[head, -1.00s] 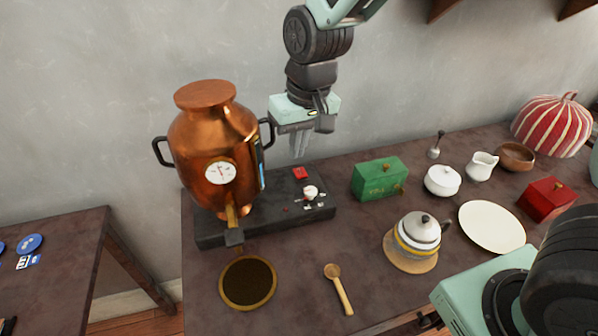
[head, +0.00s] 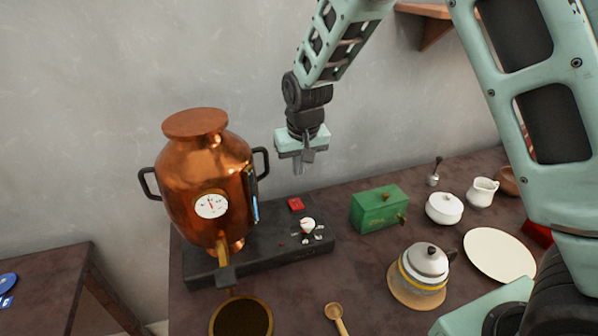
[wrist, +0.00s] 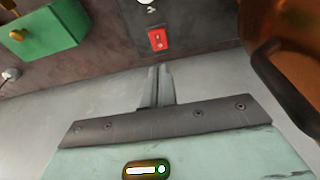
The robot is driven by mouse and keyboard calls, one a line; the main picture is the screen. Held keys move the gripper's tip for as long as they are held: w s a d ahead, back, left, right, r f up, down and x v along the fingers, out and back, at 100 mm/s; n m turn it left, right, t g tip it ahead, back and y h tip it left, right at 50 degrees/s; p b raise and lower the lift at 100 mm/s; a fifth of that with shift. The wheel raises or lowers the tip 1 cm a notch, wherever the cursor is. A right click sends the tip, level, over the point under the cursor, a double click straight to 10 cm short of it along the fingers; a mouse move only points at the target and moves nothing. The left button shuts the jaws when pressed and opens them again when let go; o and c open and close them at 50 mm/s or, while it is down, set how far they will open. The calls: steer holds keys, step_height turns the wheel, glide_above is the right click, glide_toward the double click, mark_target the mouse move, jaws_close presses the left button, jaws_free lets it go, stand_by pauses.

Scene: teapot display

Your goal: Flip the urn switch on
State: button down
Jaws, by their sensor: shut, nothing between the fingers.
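The copper urn (head: 190,170) stands at the left end of a dark base (head: 262,243). A red rocker switch (head: 296,204) is on top of this base, near its back edge, right of the urn. In the wrist view the red switch (wrist: 157,39) has pale marks; I cannot tell which way it is set. My gripper (head: 298,172) is shut and empty, pointing down above and behind the switch, apart from it. In the wrist view its fingertips (wrist: 159,70) are together, just below the switch in the picture.
A white knob (head: 307,225) sits in front of the switch. The urn's black handle (head: 262,162) is left of my gripper. A green box (head: 379,208) stands right of the base. A teapot (head: 424,265) and a wooden spoon (head: 336,317) are nearer. The wall is close behind.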

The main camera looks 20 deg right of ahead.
mark_target(297, 207)
steer(key=x, duration=0.7)
steer(key=s+p+x, duration=0.1)
steer(key=x, duration=0.2)
steer(key=shift+f, duration=0.4)
steer(key=shift+s+f, duration=0.1)
steer(key=shift+f, duration=0.4)
steer(key=shift+s+f, duration=0.2)
steer(key=shift+f, duration=0.25)
steer(key=shift+w+r, duration=0.1)
steer(key=shift+w, duration=0.05)
steer(key=shift+w+r, duration=0.3)
steer(key=shift+w, duration=0.3)
steer(key=shift+r, duration=0.1)
